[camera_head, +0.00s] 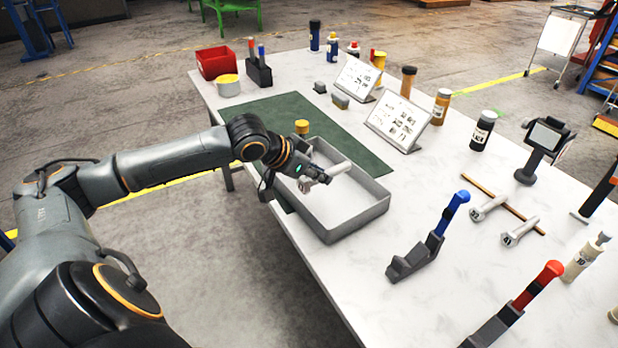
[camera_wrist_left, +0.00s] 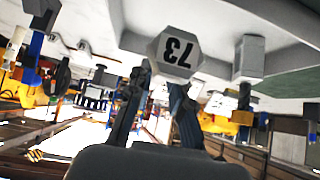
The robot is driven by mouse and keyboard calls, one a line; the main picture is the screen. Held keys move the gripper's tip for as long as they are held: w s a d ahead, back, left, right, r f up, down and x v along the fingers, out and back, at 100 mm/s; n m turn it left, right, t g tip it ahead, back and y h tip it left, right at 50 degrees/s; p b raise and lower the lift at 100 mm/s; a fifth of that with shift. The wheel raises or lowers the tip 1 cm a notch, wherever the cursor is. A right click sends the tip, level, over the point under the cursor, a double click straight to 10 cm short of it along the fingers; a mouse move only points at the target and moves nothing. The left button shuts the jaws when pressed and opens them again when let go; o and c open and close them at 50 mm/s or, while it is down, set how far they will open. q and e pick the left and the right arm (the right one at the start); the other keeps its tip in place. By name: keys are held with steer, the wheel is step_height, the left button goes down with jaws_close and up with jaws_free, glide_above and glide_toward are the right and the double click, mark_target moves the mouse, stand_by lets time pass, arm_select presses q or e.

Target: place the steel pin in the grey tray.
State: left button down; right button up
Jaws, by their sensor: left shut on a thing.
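My left gripper (camera_head: 318,178) is over the grey tray (camera_head: 362,222) and shut on a pale steel pin (camera_head: 339,168), which sticks out to the upper right above the tray floor. Whether the pin touches the tray is hard to tell. Two similar steel pins, one upper (camera_head: 487,208) and one lower (camera_head: 520,232), lie on the white table to the right. My right gripper is not in view.
The tray stands partly on a green mat (camera_head: 285,115), with a yellow-topped piece (camera_head: 301,127) by its far side. Stands with a blue handle (camera_head: 450,213) and red handle (camera_head: 537,285) rise to the right. Sign boards (camera_head: 398,122) and bottles (camera_head: 483,130) stand behind.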

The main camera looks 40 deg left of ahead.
arm_select(q)
steer(key=w+a+f, duration=0.1)
steer(key=w+f, duration=0.1)
steer(key=w+a+f, duration=0.2)
steer(key=w+a+f+p, duration=0.1)
steer(key=w+a+f, duration=0.1)
steer(key=shift+w+a+f, duration=0.25)
steer(key=shift+f, duration=0.1)
steer(key=shift+w+a+f, duration=0.25)
steer(key=shift+w+f, duration=0.05)
steer(key=shift+f, duration=0.2)
step_height(320, 180, down, 2)
steer(key=shift+f+p, duration=0.1)
steer(key=shift+p, duration=0.45)
steer(key=shift+f, duration=0.45)
steer(key=c, duration=1.2)
jaws_free()
steer(key=shift+s+f, duration=0.15)
